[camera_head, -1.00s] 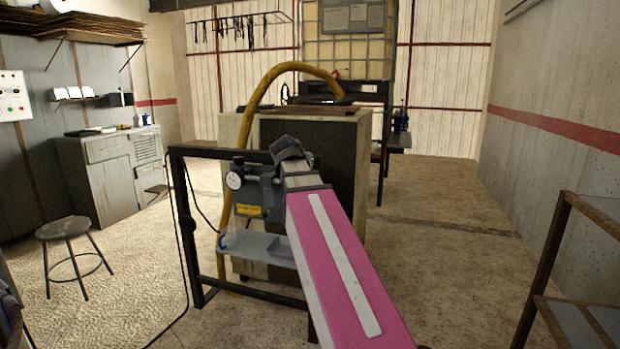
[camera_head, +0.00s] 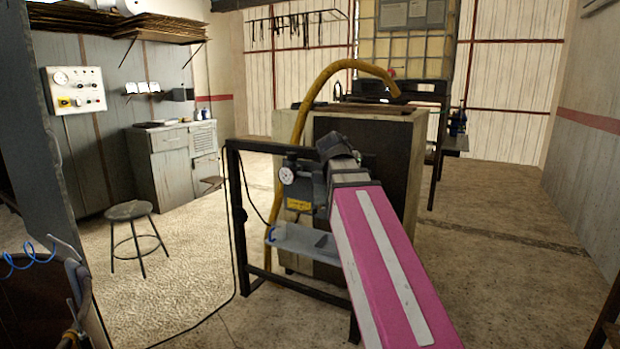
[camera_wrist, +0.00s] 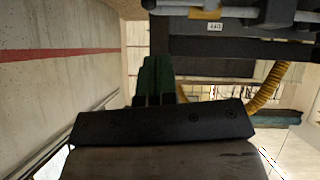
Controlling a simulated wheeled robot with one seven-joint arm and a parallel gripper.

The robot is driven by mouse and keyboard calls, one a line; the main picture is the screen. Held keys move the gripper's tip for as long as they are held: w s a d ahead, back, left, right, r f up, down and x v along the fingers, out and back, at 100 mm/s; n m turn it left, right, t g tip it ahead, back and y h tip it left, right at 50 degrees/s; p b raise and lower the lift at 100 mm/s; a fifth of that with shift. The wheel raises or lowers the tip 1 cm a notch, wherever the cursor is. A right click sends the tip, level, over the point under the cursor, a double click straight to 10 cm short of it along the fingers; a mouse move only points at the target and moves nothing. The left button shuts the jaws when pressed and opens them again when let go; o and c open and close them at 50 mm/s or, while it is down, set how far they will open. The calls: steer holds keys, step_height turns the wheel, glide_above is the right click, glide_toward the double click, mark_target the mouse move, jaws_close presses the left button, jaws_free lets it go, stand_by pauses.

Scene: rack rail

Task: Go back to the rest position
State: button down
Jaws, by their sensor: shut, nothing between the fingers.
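My gripper (camera_wrist: 156,85) shows in the wrist view as dark green fingers close together, above a black bolted block and a grey surface. The fingers are shut with nothing between them. A dark bar with a small white tag (camera_wrist: 215,27) and grey parts crosses the top of that view, beyond the fingertips. In the head view my gripper cannot be made out. A pink link with a white strip, seemingly my arm, reaches up to a dark metal frame (camera_head: 240,235) and overlaps it in the picture.
A grey box with a dial gauge (camera_head: 302,185) and a clear tray (camera_head: 300,240) are at the frame. A cabinet (camera_head: 375,150) with a yellow hose (camera_head: 310,95) stands behind. A stool (camera_head: 130,211) stands left, with open floor around it. A dark rack edge (camera_head: 605,325) shows lower right.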

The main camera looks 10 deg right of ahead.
steer(key=s+a+f+n+g+y, duration=0.2)
steer(key=s+f, duration=0.2)
steer(key=f, duration=1.1)
steer(key=s+a+f+n+g+y, duration=0.2)
steer(key=s+f, duration=0.3)
steer(key=f, duration=1)
steer(key=s+a+f+n+g+y, duration=0.1)
steer(key=s+a+f+g+y, duration=0.2)
steer(key=f, duration=1.2)
steer(key=shift+s+f+n+g, duration=0.25)
steer(key=shift+s+n+g, duration=0.25)
steer(key=shift+s, duration=0.75)
steer(key=shift+a, duration=0.1)
